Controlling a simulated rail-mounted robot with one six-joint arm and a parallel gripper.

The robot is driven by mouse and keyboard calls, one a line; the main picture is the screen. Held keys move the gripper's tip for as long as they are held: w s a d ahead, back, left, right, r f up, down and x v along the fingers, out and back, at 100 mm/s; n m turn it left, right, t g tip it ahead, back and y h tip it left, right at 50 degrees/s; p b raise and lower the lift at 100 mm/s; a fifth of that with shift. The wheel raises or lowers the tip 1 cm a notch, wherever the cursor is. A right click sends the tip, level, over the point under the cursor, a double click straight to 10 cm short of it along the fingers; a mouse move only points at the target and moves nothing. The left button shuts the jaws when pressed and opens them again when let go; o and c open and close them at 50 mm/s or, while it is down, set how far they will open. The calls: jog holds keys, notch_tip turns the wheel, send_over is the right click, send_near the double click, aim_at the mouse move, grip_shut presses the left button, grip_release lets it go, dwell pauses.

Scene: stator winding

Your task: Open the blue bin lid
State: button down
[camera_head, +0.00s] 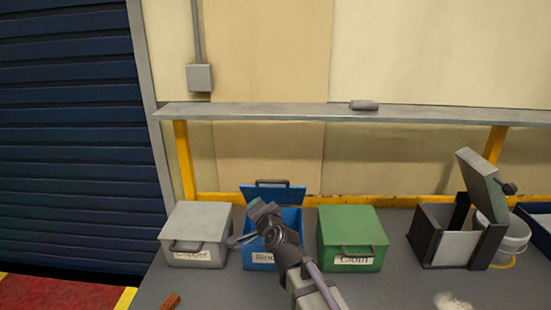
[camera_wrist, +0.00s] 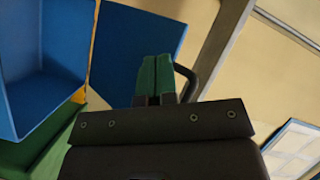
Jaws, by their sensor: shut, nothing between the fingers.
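The blue bin (camera_head: 262,259) stands on the bench between a grey bin and a green bin. Its blue lid (camera_head: 290,195) is raised at the back, with the black handle (camera_head: 272,183) at its top edge. In the wrist view the bin's open inside (camera_wrist: 40,65) is at the left, and the lid (camera_wrist: 135,45) is beside it. My gripper (camera_wrist: 156,78) is shut and empty, its green fingertips together in front of the lid's edge, beside the handle (camera_wrist: 187,75). I cannot tell whether they touch the lid. My arm hides part of the bin in the head view.
The grey bin (camera_head: 195,228) at left and the green bin (camera_head: 350,228) at right have shut lids. Further right stand a black-and-grey fixture (camera_head: 455,245) and a white bucket (camera_head: 510,240). A shelf (camera_head: 300,113) runs above the bench. A small brown block (camera_head: 171,301) lies front left.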

jog(key=w+d+r+m+t+h, duration=0.3)
jog(key=d+r+m+t+h, duration=0.3)
jog(key=m, duration=0.5)
jog(key=w+a+r+h+p, duration=0.1)
jog(key=w+a+r+p, duration=0.1)
jog(key=w, duration=1.1)
notch_tip(320, 180, up, 2)
jog(key=shift+r+t+p, duration=0.1)
jog(key=shift+t+p, duration=0.3)
jog(key=shift+p, duration=0.5)
jog(key=w, duration=0.6)
jog(key=shift+w+r, duration=0.15)
jog(key=shift+w, duration=0.1)
jog(key=shift+a, duration=0.1)
